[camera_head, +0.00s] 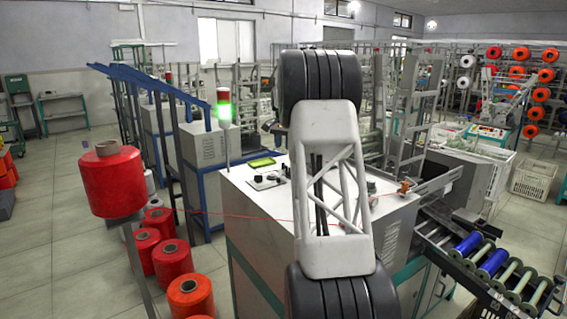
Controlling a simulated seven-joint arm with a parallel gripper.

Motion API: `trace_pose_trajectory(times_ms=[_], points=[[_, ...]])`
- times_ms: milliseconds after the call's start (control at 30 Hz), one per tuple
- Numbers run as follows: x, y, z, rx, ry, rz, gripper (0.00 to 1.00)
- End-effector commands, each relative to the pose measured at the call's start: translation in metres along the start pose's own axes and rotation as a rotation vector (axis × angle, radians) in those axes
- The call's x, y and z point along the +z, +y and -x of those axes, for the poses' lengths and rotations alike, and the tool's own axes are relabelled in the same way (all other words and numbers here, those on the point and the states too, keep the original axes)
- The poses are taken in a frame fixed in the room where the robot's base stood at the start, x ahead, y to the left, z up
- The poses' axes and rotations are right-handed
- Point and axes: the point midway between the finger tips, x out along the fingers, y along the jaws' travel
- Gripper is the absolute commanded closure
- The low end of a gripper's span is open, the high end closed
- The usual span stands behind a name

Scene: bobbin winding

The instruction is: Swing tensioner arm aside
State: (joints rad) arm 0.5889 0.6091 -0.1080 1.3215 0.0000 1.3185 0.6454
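A thin red thread (235,215) runs from the large red spool (112,182) on the left across the machine top. A small orange fitting (404,187) sits at the right of the machine top, beside a thin metal bar (438,180). I cannot tell whether this is the tensioner arm; no tensioner arm shows clearly. My own arm, with dark ribbed joints and a pale lattice link, covers the middle of the machine top. My gripper is not in view.
A roller conveyor (515,285) with blue bobbins (493,263) stands at the lower right. Several red cones (190,296) stand on the floor at left. White crates (534,180) stand at right.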

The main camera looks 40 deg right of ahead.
Motion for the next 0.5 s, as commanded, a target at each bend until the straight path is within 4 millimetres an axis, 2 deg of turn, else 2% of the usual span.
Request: trace_pose_trajectory(times_ms=[267, 500], points=[[0.0, 0.0, -0.004, 0.0, 0.0, 0.0, 0.6], [0.0, 0.0, -0.024, 0.001, -0.002, 0.0, 0.6]])
